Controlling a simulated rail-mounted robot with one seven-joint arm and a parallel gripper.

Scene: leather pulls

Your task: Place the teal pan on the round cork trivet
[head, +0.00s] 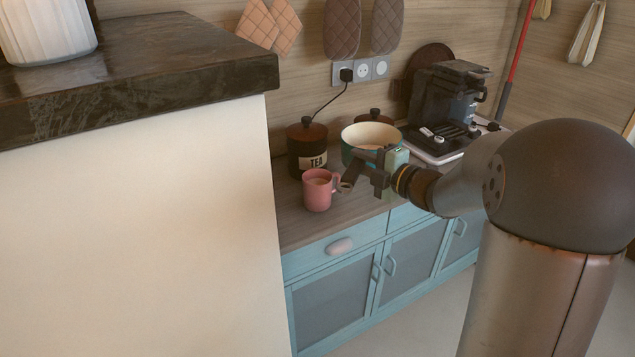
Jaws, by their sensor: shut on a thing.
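The teal pan (350,155), with a cream inside, is on or just above the wooden counter, between the dark canisters and my gripper. I cannot tell whether its base touches the counter. My gripper (368,174) is in front of the pan and shut on what looks like its dark handle (352,168), which points towards the camera. The fingers and wrist hide part of the pan's front and right side. I cannot make out the round cork trivet in this view.
A pink mug (317,192) stands close to the handle's left. A TEA canister (307,150) and another dark-lidded canister (375,116) are beside and behind the pan. A coffee machine (447,100) is at right. A tall cream block with a dark top (150,75) fills the left.

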